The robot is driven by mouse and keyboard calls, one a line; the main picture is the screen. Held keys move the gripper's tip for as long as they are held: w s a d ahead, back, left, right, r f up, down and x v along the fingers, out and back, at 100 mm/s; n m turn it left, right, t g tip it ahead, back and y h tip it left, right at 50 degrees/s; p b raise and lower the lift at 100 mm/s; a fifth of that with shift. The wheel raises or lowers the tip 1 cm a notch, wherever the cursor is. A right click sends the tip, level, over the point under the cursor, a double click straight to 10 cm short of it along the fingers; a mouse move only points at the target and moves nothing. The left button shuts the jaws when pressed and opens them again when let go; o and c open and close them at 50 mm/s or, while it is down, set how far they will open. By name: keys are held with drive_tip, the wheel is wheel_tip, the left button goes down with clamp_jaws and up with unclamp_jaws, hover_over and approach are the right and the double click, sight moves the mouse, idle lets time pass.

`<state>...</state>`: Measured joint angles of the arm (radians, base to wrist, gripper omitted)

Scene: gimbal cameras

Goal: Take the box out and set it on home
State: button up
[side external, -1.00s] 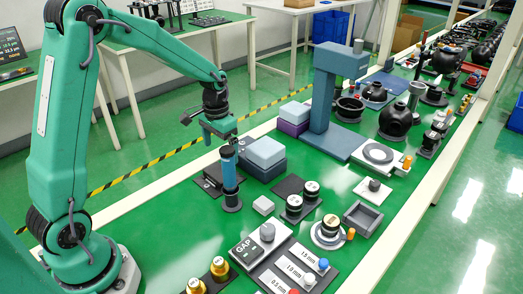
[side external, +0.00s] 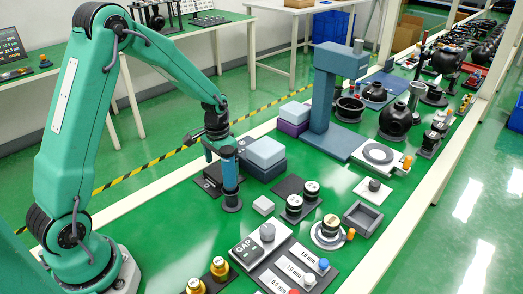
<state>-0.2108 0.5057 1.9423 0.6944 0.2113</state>
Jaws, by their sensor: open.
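Several box-like things are in view, and I cannot tell which is the task's box. A pale blue-grey block (side external: 265,150) sits on a darker blue-grey base (side external: 262,170). A small light grey block (side external: 263,205) lies in front of it. A pale block (side external: 295,110) rests on a purple one (side external: 291,128) farther back. No place marked home can be made out. My gripper (side external: 216,150) is open, just left of the top of a blue post (side external: 229,170) on a dark round foot. Its fingertips are small and partly hidden, and I see nothing held.
A dark flat fixture (side external: 208,186) lies left of the post. A tall blue-grey stand (side external: 323,95) rises behind the blocks. A grey open tray (side external: 363,217), a gap-gauge board (side external: 290,268) and gold-topped cylinders (side external: 220,267) are nearer. Green tabletop is bare at front left.

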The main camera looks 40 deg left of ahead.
drive_tip(key=shift+f, duration=0.65)
drive_tip(key=c, duration=1)
drive_tip(key=shift+r, duration=1.5)
